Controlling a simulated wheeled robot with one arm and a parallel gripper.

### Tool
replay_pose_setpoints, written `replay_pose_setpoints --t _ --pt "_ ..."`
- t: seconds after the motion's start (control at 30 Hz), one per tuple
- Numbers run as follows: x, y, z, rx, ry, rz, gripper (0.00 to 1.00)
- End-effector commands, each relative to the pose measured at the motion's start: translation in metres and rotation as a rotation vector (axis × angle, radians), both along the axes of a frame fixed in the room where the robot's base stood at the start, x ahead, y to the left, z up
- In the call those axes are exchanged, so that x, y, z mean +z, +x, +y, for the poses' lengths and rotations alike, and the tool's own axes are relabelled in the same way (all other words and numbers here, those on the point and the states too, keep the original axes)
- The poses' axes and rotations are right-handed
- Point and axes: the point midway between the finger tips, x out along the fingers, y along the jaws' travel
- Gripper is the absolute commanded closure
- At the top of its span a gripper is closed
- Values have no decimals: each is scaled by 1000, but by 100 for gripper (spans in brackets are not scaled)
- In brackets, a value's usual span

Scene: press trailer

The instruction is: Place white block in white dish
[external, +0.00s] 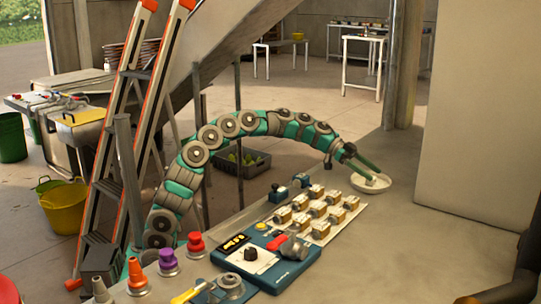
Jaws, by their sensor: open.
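The white dish (384,186) is a small round shallow dish on the grey worktop, right of the middle in the external view. My gripper (373,176) reaches down over it from the upper left, with its two thin green fingers apart and their tips at or just above the dish. I cannot make out a separate white block; one in the dish or by the fingertips would be hard to tell from the pale dish at this size.
A white board (322,238) with several small tan and white pieces lies left of the dish. A blue case (290,277) and several coloured knobs (195,242) sit nearer the front. A pale upright wall (475,110) stands at right. The worktop right of the dish is clear.

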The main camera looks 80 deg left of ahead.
Motion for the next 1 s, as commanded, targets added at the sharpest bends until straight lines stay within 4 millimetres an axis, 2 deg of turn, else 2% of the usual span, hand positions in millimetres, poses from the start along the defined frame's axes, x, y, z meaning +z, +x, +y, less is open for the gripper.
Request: replay_pose_setpoints --t 0.3,0.73,1.0 --pt "3 0 0 0 1 -1 29" --pt "59 1 1 2 1 -4 29" --pt "70 0 0 -2 0 1 29"
